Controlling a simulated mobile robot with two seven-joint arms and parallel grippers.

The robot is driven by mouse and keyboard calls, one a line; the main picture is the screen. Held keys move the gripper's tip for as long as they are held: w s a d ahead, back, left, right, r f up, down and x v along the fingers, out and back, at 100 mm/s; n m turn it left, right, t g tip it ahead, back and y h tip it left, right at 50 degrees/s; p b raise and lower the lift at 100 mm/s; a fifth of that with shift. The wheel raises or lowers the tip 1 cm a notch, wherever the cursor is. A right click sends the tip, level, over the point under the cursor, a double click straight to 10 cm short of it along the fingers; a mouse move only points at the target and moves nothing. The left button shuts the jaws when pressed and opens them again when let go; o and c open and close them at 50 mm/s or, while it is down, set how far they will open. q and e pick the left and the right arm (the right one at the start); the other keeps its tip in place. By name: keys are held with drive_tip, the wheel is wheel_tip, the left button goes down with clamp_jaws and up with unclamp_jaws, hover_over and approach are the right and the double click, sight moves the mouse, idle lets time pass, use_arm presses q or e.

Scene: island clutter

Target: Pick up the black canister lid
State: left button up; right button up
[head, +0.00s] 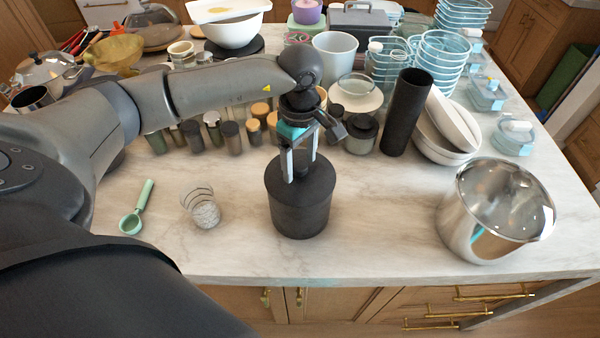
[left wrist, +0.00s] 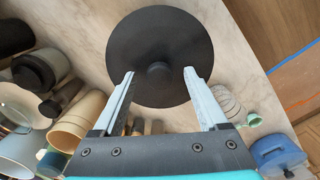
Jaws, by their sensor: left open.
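The black canister (head: 300,212) stands upright on the marble counter near its front edge, with its round black lid (head: 316,182) on top. In the left wrist view the lid (left wrist: 160,35) is a dark disc with a small knob (left wrist: 159,72) at its middle. My left gripper (head: 301,176) is open and points down over the lid. In the left wrist view its fingertips (left wrist: 158,74) are on either side of the knob and apart from it. I cannot tell if the fingertips touch the lid. My right gripper is not in view.
A clear glass (head: 204,208) and a green scoop (head: 137,210) lie left of the canister. A shiny steel pot (head: 495,212) stands at the right. Small jars, a tall black cylinder (head: 406,112) and stacked bowls (head: 447,130) crowd behind. Bare counter lies between canister and pot.

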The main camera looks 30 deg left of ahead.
use_arm(q)
clamp_jaws()
idle(0.5)
